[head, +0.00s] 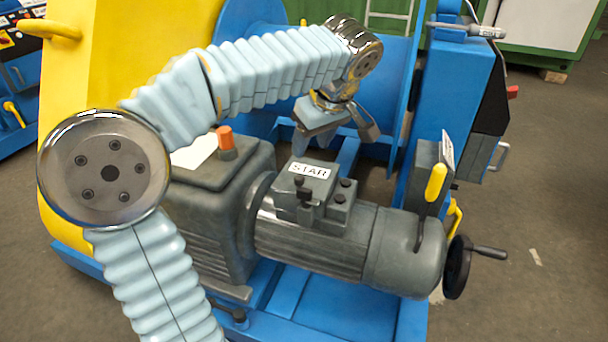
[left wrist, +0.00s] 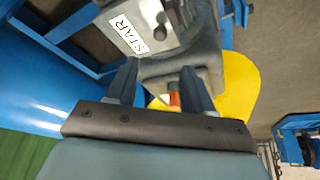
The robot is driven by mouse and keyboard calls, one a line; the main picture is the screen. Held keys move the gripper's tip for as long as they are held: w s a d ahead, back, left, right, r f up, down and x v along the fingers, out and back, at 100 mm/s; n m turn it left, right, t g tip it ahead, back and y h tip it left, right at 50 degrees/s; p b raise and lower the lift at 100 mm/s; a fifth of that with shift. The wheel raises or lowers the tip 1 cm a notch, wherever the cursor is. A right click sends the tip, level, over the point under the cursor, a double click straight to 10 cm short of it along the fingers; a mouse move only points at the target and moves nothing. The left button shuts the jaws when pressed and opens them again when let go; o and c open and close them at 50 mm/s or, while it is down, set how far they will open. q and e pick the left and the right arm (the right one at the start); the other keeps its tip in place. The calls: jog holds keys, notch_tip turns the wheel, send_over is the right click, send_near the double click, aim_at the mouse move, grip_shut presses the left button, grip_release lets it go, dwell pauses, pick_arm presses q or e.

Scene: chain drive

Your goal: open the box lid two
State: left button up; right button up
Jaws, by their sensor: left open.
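A grey motor (head: 320,240) lies on a blue frame, with a terminal box on top whose lid (head: 312,168) carries a white STAR label. The lid looks shut. In the left wrist view the STAR label (left wrist: 128,33) is at the top, beyond my fingers. My left gripper (head: 335,140) hangs above and behind the box, pointing down. Its two fingers are apart with nothing between them, and it looks clear of the lid. In the left wrist view the left gripper (left wrist: 160,85) shows both fingers spread. My right gripper is not in view.
An orange cap (head: 225,138) stands on the grey gearbox left of the motor. A yellow lever (head: 436,183) and a black handwheel (head: 457,267) are at the motor's right end. A blue upright (head: 460,95) rises at the right. Open floor lies further right.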

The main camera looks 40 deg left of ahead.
aim_at(299, 177)
pick_arm(q)
jog(key=b+x, duration=0.1)
jog(key=x, duration=1.1)
jog(key=shift+d+f+b, duration=0.1)
jog(key=shift+f+b, duration=0.1)
jog(key=shift+b, duration=0.15)
grip_shut()
